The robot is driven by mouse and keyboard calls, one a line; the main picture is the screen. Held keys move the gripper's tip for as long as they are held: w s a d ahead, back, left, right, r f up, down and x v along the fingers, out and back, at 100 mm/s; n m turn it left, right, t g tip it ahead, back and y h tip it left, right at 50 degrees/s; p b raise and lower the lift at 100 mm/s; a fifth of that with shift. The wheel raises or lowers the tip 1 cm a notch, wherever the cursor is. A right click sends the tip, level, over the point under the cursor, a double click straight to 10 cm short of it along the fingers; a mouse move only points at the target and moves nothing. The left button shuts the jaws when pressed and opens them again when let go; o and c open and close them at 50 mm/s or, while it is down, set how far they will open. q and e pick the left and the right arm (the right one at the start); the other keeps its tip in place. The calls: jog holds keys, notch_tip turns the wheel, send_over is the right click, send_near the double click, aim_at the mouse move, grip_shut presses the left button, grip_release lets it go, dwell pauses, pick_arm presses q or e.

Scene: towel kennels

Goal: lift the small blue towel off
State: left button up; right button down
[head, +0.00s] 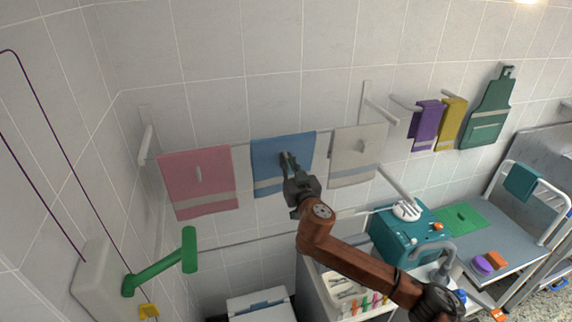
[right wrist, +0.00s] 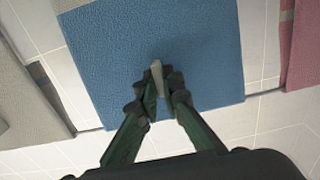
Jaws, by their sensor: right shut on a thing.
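The blue towel (head: 282,172) hangs over a wall rail, between a pink towel (head: 200,190) and a beige towel (head: 355,165). It has a pale band near its lower edge and a small grey tab on its front. My right gripper (head: 287,165) is in front of the towel, its fingers closed around the tab. In the right wrist view the blue towel (right wrist: 165,50) fills the middle. The fingertips (right wrist: 158,85) pinch the upright grey tab (right wrist: 157,72) from both sides. My left gripper is not in view.
A teal machine (head: 393,243) stands below right, beside a cart with a teal cloth (head: 522,182).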

dwell(0.3)
notch_tip(320, 180, up, 12)
jog(key=p, duration=0.8)
jog(key=shift+s+d, duration=0.15)
jog(key=shift+s, duration=0.05)
